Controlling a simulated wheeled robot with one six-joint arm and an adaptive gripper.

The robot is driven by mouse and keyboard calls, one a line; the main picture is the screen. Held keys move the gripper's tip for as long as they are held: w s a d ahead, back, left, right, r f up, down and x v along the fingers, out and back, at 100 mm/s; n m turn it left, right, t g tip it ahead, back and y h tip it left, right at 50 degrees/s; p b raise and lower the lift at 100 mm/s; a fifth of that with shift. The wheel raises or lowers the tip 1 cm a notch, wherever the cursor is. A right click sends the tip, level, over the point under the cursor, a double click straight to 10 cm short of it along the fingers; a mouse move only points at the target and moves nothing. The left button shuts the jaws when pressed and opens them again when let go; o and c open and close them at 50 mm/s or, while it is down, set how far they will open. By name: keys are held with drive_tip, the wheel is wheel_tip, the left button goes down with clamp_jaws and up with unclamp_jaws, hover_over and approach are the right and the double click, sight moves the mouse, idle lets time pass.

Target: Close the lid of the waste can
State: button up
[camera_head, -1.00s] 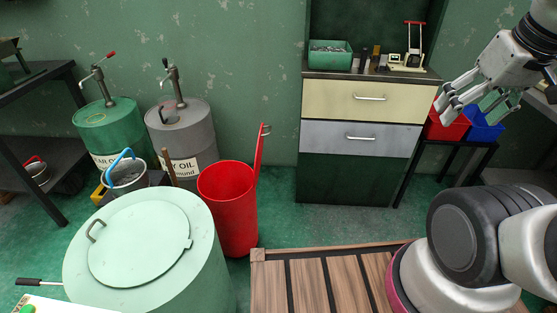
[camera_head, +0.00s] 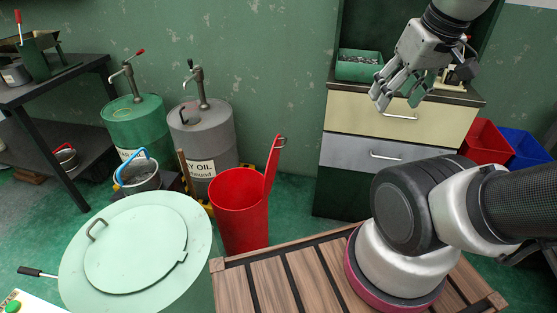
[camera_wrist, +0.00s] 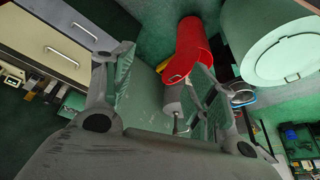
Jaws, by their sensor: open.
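The red waste can (camera_head: 240,218) stands on the green floor in the head view, left of the drawer cabinet. Its red lid (camera_head: 273,166) stands upright on the can's right side, so the can is open. The lid has a small handle (camera_head: 280,142) at its top. My gripper (camera_head: 393,98) is open and empty in front of the cabinet's upper drawer, up and right of the can, touching neither can nor lid.
A large pale green drum (camera_head: 135,250) stands left of the can. Grey (camera_head: 205,145) and green (camera_head: 138,125) oil barrels with pumps stand behind. The cabinet (camera_head: 345,158) is to the right, with red (camera_head: 485,143) and blue (camera_head: 527,147) bins beyond. A wooden slatted platform (camera_head: 280,280) lies in front.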

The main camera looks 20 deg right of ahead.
drive_tip(key=d+f+g, duration=0.1)
drive_tip(key=d+f+m+g, duration=0.1)
drive_tip(key=f, duration=0.1)
drive_tip(key=w+d+f+m+g, duration=0.1)
drive_tip(key=f, duration=0.1)
drive_tip(key=shift+d+f, duration=0.15)
drive_tip(key=shift+f, duration=0.05)
drive_tip(key=c, duration=1)
drive_tip(key=f, duration=0.1)
drive_tip(key=w+f+m+g+y, duration=0.1)
drive_tip(key=d+f+m, duration=0.1)
drive_tip(key=f, duration=0.1)
drive_tip(key=shift+w+g, duration=0.35)
drive_tip(key=shift+g, duration=0.05)
clamp_jaws()
drive_tip(key=w+a+f+m+t+y, duration=0.1)
drive_tip(key=w+f+m+t+y, duration=0.1)
drive_tip(key=w+f+m+y, duration=0.55)
drive_tip(key=w+f+m+t+y, duration=0.2)
drive_tip(key=w+f+m, duration=0.65)
drive_tip(key=f, duration=0.65)
drive_tip(key=w+r+m+t, duration=0.2)
drive_tip(key=w+m+t, duration=0.15)
drive_tip(key=w, duration=0.35)
drive_tip(key=a+r+x, duration=0.1)
drive_tip(key=r+x, duration=0.1)
drive_tip(key=x, duration=1)
drive_tip(key=shift+a+g, duration=0.3)
drive_tip(key=shift+g, duration=0.05)
